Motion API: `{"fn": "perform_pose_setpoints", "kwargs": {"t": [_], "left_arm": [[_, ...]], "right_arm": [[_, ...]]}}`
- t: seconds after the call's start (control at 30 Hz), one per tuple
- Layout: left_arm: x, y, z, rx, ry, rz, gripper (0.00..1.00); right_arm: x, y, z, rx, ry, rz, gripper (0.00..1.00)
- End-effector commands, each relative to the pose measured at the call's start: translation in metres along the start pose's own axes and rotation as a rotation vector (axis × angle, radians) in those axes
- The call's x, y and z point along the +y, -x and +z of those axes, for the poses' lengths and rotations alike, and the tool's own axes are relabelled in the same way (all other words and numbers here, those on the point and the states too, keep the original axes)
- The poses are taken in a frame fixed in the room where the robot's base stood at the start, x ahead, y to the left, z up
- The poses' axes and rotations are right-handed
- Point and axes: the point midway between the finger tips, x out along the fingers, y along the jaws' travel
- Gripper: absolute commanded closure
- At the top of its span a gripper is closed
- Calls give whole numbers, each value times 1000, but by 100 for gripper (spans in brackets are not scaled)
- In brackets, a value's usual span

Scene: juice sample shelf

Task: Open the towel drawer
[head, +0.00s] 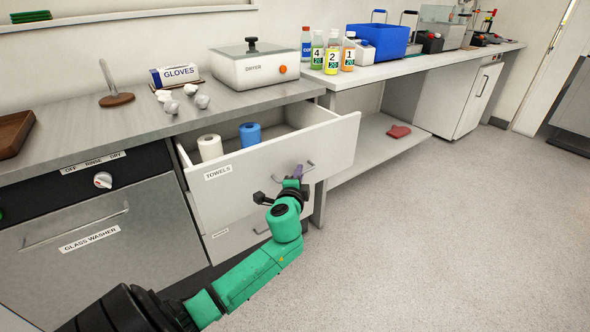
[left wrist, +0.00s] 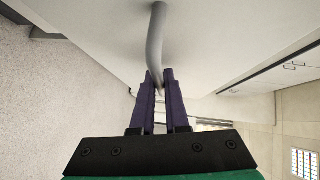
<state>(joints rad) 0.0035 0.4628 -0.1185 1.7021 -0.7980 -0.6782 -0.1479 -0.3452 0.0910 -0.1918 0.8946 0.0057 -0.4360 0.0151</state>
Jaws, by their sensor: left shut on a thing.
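The towel drawer (head: 270,158), a white drawer with a "TOWELS" label, stands pulled out from under the grey counter. A white roll (head: 209,147) and a blue roll (head: 250,134) stand upright inside it. My left gripper (head: 297,172) is at the drawer's front, shut on the drawer handle. In the left wrist view the grey handle (left wrist: 155,45) runs down to between the purple fingertips of my left gripper (left wrist: 160,80). The gripper hides part of the handle in the head view. My right gripper is not in view.
A lower drawer (head: 240,236) sits shut below. The glass washer (head: 100,235) is on the left. A red cloth (head: 398,131) lies on a low shelf. The floor (head: 430,240) on the right is clear.

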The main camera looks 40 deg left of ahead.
Motion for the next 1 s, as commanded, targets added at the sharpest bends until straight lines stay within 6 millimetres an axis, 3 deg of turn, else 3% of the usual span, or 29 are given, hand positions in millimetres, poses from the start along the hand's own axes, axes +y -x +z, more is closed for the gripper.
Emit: {"fn": "perform_pose_setpoints", "kwargs": {"t": [0.5, 1.0], "left_arm": [[16, 56, -56, 0, 2, 2, 100], [21, 73, -73, 0, 0, 0, 100]], "right_arm": [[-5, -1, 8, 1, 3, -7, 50], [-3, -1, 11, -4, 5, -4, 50]]}}
